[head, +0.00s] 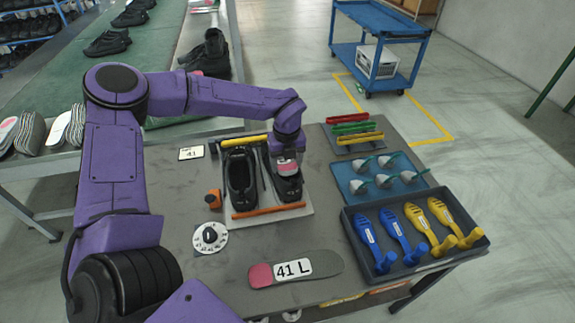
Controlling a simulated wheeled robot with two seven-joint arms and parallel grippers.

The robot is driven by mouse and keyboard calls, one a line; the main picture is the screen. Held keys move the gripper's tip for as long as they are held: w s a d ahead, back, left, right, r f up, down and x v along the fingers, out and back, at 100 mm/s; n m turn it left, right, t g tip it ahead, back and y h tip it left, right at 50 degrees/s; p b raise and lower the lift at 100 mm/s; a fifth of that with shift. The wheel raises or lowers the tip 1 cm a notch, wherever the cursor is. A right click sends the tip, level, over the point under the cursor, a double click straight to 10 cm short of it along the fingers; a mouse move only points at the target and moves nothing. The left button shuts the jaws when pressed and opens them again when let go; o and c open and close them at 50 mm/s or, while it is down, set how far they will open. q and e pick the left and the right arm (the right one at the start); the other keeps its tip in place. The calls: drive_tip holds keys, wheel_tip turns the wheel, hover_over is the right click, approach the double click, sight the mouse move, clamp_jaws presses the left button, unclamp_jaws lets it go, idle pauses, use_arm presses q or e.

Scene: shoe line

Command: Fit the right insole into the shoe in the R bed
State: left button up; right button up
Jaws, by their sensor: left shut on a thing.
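Two black shoes sit side by side in the grey fixture (298,211) on the table. The left-hand shoe (241,178) is open at the top and looks empty. The right-hand shoe (288,189) is partly hidden by my left gripper (288,160). That gripper points down, shut on an insole (287,169), of which a small pink and white part shows at the shoe's opening. How far the insole reaches into the shoe is hidden. Another insole (322,264), grey with a pink end and marked "41 L", lies flat at the table's front. My right gripper is out of view.
A yellow bar (231,142) and an orange bar (268,211) border the shoes. A white dial (210,237) and a "41" card (191,153) lie left. A dark tray (459,253) of blue and yellow tools and a blue mat (357,193) stand right.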

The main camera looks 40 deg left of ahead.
use_arm(q)
drive_tip(key=shift+f, duration=0.3)
drive_tip(key=o, duration=1.1)
drive_tip(key=shift+s+d, duration=0.1)
drive_tip(key=shift+r, duration=0.1)
drive_tip(key=shift+r+p, duration=0.95)
drive_tip(key=shift+r, duration=0.45)
wheel_tip(320, 180, up, 7)
drive_tip(key=p, duration=0.5)
